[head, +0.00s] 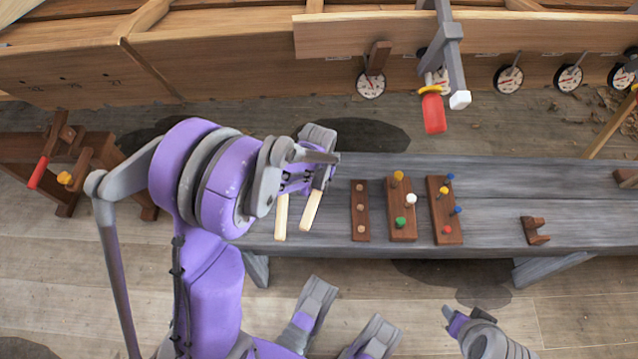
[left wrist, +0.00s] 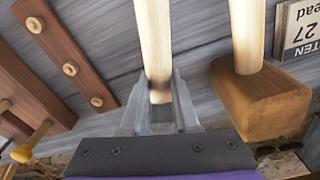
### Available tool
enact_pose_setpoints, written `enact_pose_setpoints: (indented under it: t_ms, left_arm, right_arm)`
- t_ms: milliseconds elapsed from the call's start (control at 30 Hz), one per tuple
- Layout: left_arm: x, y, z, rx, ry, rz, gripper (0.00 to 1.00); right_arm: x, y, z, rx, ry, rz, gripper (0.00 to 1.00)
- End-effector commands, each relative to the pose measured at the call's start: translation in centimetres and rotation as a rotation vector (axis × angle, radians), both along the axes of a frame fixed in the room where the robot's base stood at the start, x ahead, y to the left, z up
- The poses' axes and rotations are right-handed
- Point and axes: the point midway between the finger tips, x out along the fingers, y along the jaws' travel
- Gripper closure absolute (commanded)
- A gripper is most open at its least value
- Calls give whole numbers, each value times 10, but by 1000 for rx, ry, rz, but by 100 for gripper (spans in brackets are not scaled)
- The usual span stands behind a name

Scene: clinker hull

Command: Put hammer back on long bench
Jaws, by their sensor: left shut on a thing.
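My left gripper (head: 305,188) is over the left part of the grey long bench (head: 480,190). In the left wrist view it is shut on a pale wooden handle (left wrist: 153,40), whose end shows between the fingers. In the head view this handle (head: 311,211) slants down from the gripper. No head shows on it, so I cannot tell whether it is the hammer. A mallet with a brown wooden block head (left wrist: 262,102) and pale handle is beside the gripper; its handle also shows in the head view (head: 281,218). Part of my right arm (head: 485,335) shows at the bottom edge; its fingertips are unclear.
On the bench stand a plain plugged strip (head: 360,210), two boards with coloured pegs (head: 402,222) (head: 446,225) and a small brown cradle (head: 535,231). Bare bench lies between boards and cradle. A clamp with red handle (head: 434,113) hangs from the hull behind.

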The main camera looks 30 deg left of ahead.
Motion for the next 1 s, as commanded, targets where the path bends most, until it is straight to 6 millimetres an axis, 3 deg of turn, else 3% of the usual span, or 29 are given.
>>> enact_pose_setpoints:
  t_ms: [400,433,600,1000]
  left_arm:
    - [0,0,-9,0,0,0,100]
    - [0,0,-8,0,0,0,68]
    - [0,0,-8,0,0,0,37]
    - [0,0,-3,0,0,0,37]
  right_arm:
    - [1,0,-8,0,2,0,50]
    - [1,0,-7,0,2,0,50]
    - [1,0,-7,0,2,0,50]
    - [0,0,-2,0,1,0,50]
